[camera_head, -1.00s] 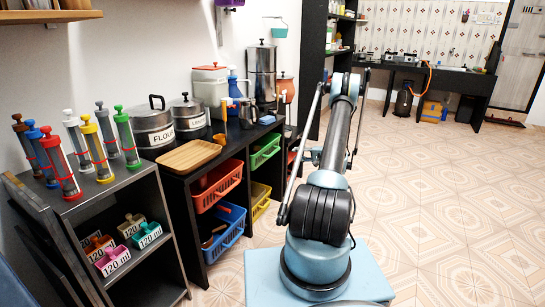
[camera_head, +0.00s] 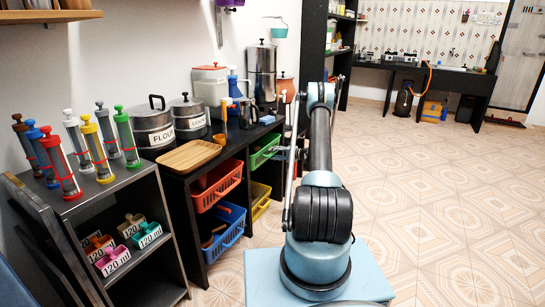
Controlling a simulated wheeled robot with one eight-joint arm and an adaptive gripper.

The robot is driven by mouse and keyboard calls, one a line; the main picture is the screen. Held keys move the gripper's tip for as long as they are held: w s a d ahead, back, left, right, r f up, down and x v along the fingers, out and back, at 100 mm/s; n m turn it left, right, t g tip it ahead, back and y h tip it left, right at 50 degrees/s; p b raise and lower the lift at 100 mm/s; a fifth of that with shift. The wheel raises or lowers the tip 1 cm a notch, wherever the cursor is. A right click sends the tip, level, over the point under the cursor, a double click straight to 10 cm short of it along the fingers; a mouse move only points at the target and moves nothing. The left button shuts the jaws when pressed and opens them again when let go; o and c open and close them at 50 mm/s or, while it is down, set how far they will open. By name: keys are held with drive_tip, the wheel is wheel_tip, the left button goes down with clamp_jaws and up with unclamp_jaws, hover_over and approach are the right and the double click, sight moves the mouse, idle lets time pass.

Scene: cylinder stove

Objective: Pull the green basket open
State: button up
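The green basket (camera_head: 262,156) sits in the upper right compartment of the black shelf unit, with its front side showing. It looks pushed in, above the yellow basket. My gripper (camera_head: 279,153) appears as small grey parts to the left of my arm, pointing left, close to the right end of the green basket in the picture. I cannot tell whether it touches the basket. Its fingers are too small to tell open from shut. My arm's upright links stand right of the basket and hide part of the shelf's right end.
Below and beside are a yellow basket (camera_head: 261,200), a red-orange basket (camera_head: 217,188) and a blue basket (camera_head: 224,237). The shelf top (camera_head: 240,136) holds a wooden tray (camera_head: 189,155), canisters and a moka pot. Tiled floor (camera_head: 440,190) to the right is clear.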

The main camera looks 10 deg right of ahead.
drive_tip(key=shift+w+a+f, duration=0.15)
drive_tip(key=shift+w+a, duration=0.25)
drive_tip(key=shift+a, duration=0.15)
clamp_jaws()
drive_tip(key=shift+s+d, duration=0.1)
